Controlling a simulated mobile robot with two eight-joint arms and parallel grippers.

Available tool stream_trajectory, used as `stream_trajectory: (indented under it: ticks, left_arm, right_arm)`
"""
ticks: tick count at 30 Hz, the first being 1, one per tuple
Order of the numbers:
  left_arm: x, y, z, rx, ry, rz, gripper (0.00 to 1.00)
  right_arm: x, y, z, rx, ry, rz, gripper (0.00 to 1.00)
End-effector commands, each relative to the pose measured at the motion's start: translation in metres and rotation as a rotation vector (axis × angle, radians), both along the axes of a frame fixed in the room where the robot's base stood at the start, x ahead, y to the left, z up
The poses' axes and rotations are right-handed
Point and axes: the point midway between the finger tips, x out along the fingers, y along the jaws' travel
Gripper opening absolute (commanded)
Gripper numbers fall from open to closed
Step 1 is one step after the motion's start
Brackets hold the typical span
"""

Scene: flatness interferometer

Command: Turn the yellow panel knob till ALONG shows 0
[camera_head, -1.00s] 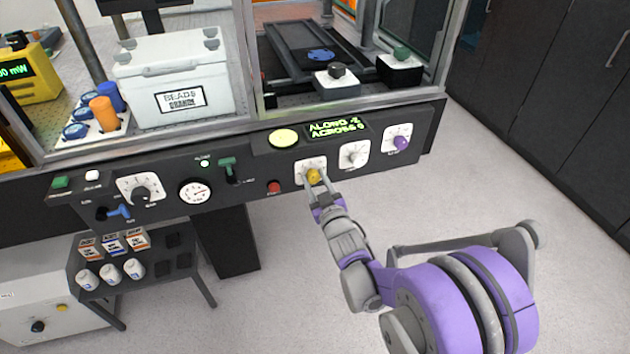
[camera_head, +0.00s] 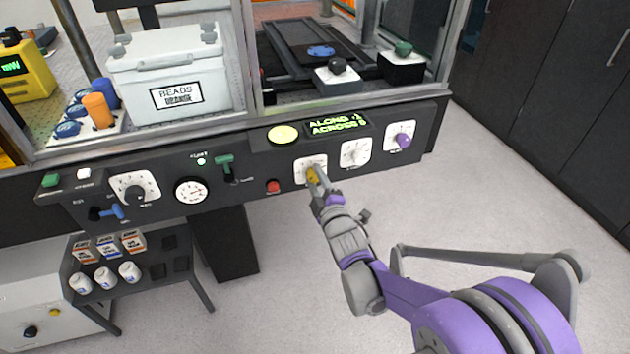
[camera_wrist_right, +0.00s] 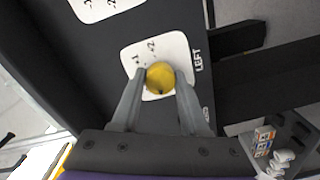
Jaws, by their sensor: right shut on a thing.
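The yellow panel knob (camera_head: 313,175) sits on a white dial plate (camera_head: 301,165) on the dark front panel. My right gripper (camera_head: 317,181) is shut on this knob. In the right wrist view the knob (camera_wrist_right: 160,77) lies between both fingertips (camera_wrist_right: 159,82), and the plate shows +1 and +2 marks. The green display (camera_head: 337,125) reads ALONG with a small figure after it that is hard to read, and ACROSS, apparently 0, below. My left gripper is not in view.
A white dial (camera_head: 355,152) and a purple knob (camera_head: 403,140) are to the right of the yellow knob. A small rack (camera_head: 185,256) stands below at left.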

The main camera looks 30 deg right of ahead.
Motion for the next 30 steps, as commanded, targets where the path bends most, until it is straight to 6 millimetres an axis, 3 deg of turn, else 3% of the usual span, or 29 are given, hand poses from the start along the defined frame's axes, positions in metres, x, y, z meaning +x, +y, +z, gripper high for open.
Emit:
stream_trajectory:
  ticks: [12, 30]
  left_arm:
    - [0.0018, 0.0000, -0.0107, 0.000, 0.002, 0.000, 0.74]
    - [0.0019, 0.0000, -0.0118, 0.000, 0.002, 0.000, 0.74]
  right_arm:
    - [-0.0006, 0.0004, -0.0014, -0.207, 0.053, 0.000, 0.00]
    - [-0.0005, 0.0006, -0.0010, -0.247, 0.062, 0.001, 0.00]
